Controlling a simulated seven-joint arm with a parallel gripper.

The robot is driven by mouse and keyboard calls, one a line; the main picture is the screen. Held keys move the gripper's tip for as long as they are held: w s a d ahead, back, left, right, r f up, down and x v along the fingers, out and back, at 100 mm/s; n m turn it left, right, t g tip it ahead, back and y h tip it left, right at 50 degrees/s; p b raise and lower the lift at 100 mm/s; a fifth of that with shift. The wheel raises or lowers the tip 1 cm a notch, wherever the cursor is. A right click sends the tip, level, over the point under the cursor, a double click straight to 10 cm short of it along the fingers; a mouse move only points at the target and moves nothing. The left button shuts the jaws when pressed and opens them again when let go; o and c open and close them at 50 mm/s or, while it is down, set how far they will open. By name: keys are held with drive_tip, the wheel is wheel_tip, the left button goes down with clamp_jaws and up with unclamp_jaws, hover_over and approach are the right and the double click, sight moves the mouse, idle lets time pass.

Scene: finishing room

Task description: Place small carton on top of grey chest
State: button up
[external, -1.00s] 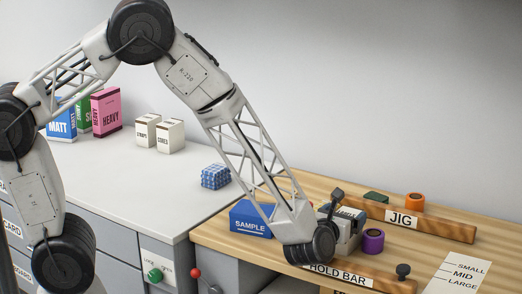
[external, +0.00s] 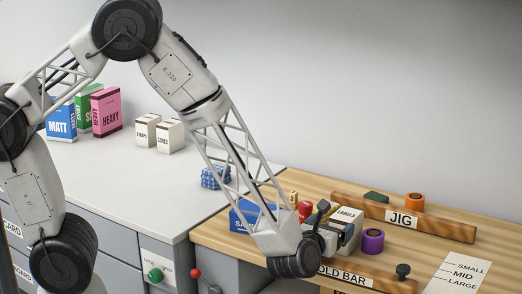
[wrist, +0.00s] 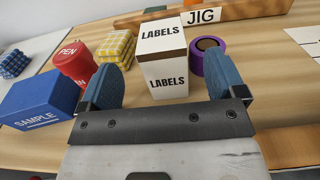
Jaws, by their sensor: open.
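The small carton, a white box with a brown band marked LABELS (external: 347,216), stands upright on the wooden bench. In the wrist view the carton (wrist: 163,72) stands ahead of my gripper (wrist: 163,62), between the lines of its two blue fingers. My gripper (external: 322,226) is open, and a gap shows beside the carton in the wrist view; I cannot tell how far the fingers reach along its sides. The grey chest (external: 100,185), with a pale top and labelled drawers, stands left of the bench.
Near the carton are a purple roll (external: 372,241), a red PEN pot (wrist: 75,62), a yellow checked block (wrist: 115,45) and a blue SAMPLE box (wrist: 38,108). On the chest are STAMPS and CODES cartons (external: 168,136), several coloured boxes and a blue checked block (external: 215,177). Wooden bars edge the bench.

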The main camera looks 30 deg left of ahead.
sight(346, 214)
drive_tip(key=shift+o, duration=0.4)
drive_tip(key=shift+a+f, duration=0.1)
drive_tip(key=shift+f, duration=0.25)
idle(0.4)
idle(0.4)
drive_tip(key=shift+w, duration=1.25)
drive_tip(key=shift+w+r, duration=0.2)
drive_tip(key=shift+w, duration=2.4)
drive_tip(key=c, duration=1.2)
drive_tip(key=shift+r, duration=0.2)
